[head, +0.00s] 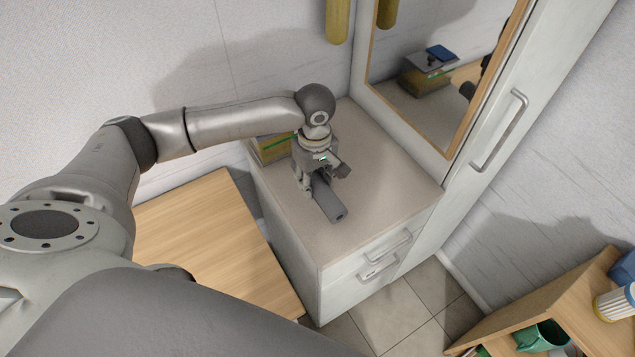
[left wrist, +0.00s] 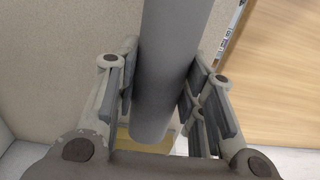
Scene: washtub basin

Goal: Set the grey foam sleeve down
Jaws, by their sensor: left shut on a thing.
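The grey foam sleeve (head: 329,201) is a long grey cylinder. In the head view it lies along or just above the cabinet's beige countertop (head: 390,175); I cannot tell whether it touches. My left gripper (head: 321,180) points down and is shut on the sleeve near its far end. In the left wrist view the sleeve (left wrist: 164,70) runs between the two finger pads of my left gripper (left wrist: 160,90). The part of the sleeve under the gripper is hidden in the head view. My right gripper is not in view.
A box with a green stripe (head: 272,148) stands at the countertop's back left, partly behind my arm. A mirror (head: 440,70) rises along the back right. A wooden surface (head: 215,235) lies to the left. The countertop's front and right are bare. A shelf (head: 560,300) holds a green mug (head: 545,335).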

